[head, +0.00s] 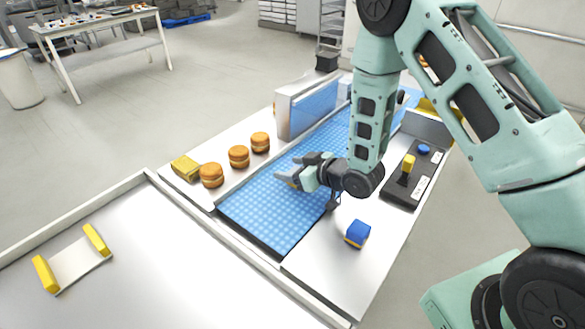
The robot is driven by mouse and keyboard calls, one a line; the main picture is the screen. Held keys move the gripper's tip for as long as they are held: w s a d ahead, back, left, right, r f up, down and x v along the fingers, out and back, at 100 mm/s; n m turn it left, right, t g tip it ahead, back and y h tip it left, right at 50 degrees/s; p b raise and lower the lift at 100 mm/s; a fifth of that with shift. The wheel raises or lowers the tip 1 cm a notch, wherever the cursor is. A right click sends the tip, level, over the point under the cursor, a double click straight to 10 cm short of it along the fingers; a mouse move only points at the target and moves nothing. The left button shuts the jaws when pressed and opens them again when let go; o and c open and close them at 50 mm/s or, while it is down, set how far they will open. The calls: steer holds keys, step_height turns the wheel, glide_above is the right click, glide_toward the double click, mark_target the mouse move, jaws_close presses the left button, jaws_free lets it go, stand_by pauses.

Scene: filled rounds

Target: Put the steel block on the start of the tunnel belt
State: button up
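The tunnel belt (262,218) is a blue patterned strip that runs from the near end of the worktop back to a grey box-like tunnel (287,117). My gripper (285,177) is low over the belt's near half, between its near end and the tunnel, and points left. Its grey fingertips are small and seen from the side, so whether they are open, shut or holding something cannot be told. I cannot make out a separate steel block; the arm and gripper cover part of the belt.
Several round orange-brown buns (239,157) and a yellow block (186,168) line the belt's left side. On the right are a blue block with an orange base (357,233) and a dark control box (400,192). A bare near table (150,270) holds a yellow-ended holder (75,262).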

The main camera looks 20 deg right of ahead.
steer(key=shift+s+f, duration=0.15)
steer(key=shift+f, duration=0.15)
steer(key=shift+r+p, duration=0.6)
steer(key=shift+p, duration=0.15)
steer(key=v, duration=0.4)
steer(key=b+v, duration=0.1)
steer(key=v, duration=0.4)
steer(key=shift+s+d+r, duration=0.1)
steer(key=shift+r, duration=0.25)
steer(key=s+a+r+g+h+p, duration=0.3)
steer(key=s+a+r+g+h, duration=0.1)
steer(key=s+a+r+g, duration=0.25)
steer(key=s+a+r+g+h, duration=0.1)
steer(key=s+r, duration=0.3)
steer(key=s, duration=0.5)
steer(key=s+a+r+n+g+h, duration=0.1)
steer(key=s+a+r+g+h, duration=0.1)
steer(key=s, duration=0.8)
step_height(320, 180, up, 2)
steer(key=shift+s+a+r+g, duration=0.1)
steer(key=shift+s+a+g, duration=0.15)
steer(key=shift+g, duration=0.6)
